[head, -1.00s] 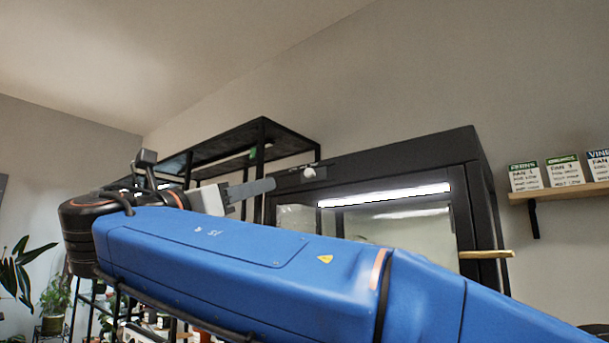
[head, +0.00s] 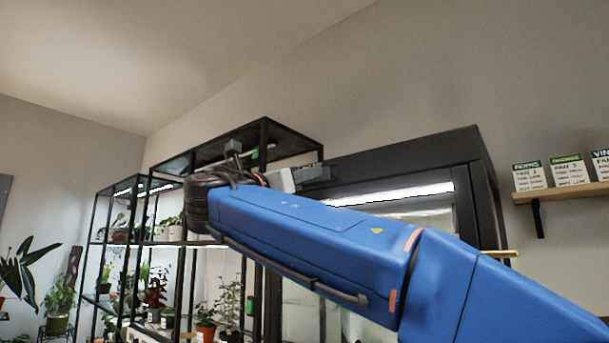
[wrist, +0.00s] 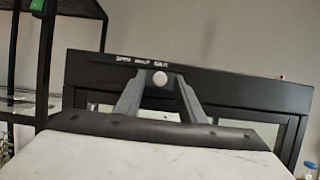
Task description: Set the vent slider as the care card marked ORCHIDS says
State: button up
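The vent slider's round white knob (wrist: 159,79) sits on the black top rail of the glass cabinet (wrist: 225,92). Three small white words are printed above it, blurred; the knob is below the rightmost one. My gripper (wrist: 160,82) is open, one grey finger on each side of the knob, with gaps visible; contact cannot be told. In the head view my gripper (head: 312,174) is at the cabinet's upper left corner and the knob is hidden. The care cards stand at the right; the middle card (head: 570,171) has a green header too blurred to read surely.
A left card (head: 529,176) and a cut-off right card (head: 601,163) share the wooden shelf (head: 560,193). A black plant rack (head: 265,140) stands close left of the cabinet. A brass-coloured handle (head: 500,253) sticks out on the cabinet's right side.

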jog(key=shift+w+d+r, duration=0.15)
jog(key=shift+w+d, duration=0.05)
jog(key=shift+w, duration=0.05)
jog(key=shift+c, duration=0.2)
grip_shut()
jog(key=w+a, duration=0.2)
jog(key=shift+a, duration=0.4)
jog(key=shift+o, duration=0.2)
grip_release()
jog(key=v, duration=1.7)
jog(key=shift+f, duration=0.25)
